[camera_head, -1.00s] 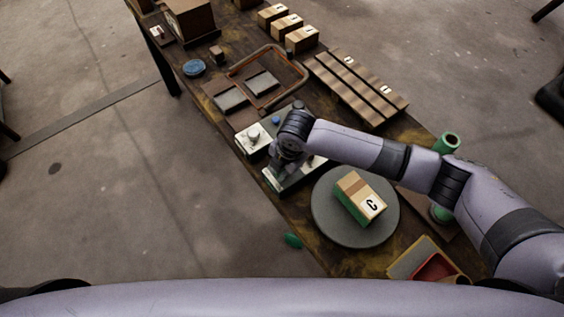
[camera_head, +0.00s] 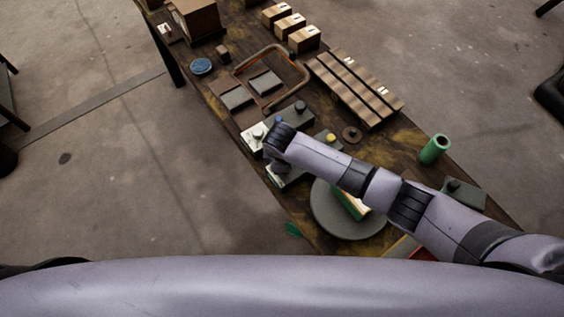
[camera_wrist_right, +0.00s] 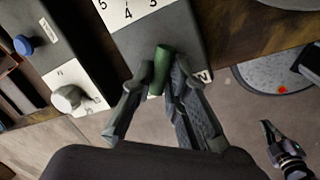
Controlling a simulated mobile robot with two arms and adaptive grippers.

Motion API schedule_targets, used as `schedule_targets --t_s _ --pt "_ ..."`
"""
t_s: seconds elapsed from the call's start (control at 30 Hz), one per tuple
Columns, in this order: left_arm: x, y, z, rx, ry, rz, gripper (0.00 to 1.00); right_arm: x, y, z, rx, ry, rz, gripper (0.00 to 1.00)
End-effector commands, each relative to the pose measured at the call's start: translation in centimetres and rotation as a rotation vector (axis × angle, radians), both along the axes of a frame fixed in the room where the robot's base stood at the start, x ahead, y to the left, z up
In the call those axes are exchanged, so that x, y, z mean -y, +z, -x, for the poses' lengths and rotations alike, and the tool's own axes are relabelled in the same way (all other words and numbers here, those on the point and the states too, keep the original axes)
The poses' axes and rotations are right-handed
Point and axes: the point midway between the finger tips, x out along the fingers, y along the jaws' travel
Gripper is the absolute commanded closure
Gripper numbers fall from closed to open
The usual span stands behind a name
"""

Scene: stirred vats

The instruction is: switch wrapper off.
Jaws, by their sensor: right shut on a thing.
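In the right wrist view, my right gripper (camera_wrist_right: 158,85) is shut on a short green handle (camera_wrist_right: 162,66) at the near edge of a dark grey control box. The box carries a white numbered dial plate (camera_wrist_right: 125,12), partly cut off by the frame. In the head view, my right gripper (camera_head: 277,166) reaches down to this box (camera_head: 290,180) at the table's near edge; the arm hides the handle. Beside it is the round grey turntable (camera_head: 328,221), with a box (camera_head: 350,204) on it mostly hidden by my arm.
A white-plated box with a pale knob (camera_wrist_right: 67,97) and a blue button (camera_wrist_right: 23,45) are left of the gripper in the wrist view. In the head view, a green cylinder (camera_head: 435,149) stands to the right, and a slatted rack (camera_head: 352,90) lies behind. Open floor lies left of the table.

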Motion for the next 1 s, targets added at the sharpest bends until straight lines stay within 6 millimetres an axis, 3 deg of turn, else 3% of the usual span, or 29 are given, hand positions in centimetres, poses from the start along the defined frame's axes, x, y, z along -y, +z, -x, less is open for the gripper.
schedule_targets --t_s 0.33,0.83,0.87,1.0 --pt "0.02 0.89 0.01 0.0 0.0 0.0 1.0 -0.03 0.36 -0.46 0.01 -0.123 -0.001 1.0" --pt "0.03 0.93 0.0 0.0 0.0 0.0 1.0 0.01 0.33 -0.56 0.011 -0.139 -0.001 1.0" --pt "0.03 0.94 -0.01 0.0 0.0 0.0 1.0 0.01 0.34 -0.57 0.011 -0.139 -0.001 0.84" --pt "0.03 0.93 0.0 0.0 0.001 0.0 1.0 0.01 0.28 -0.48 0.009 -0.139 -0.001 0.75"
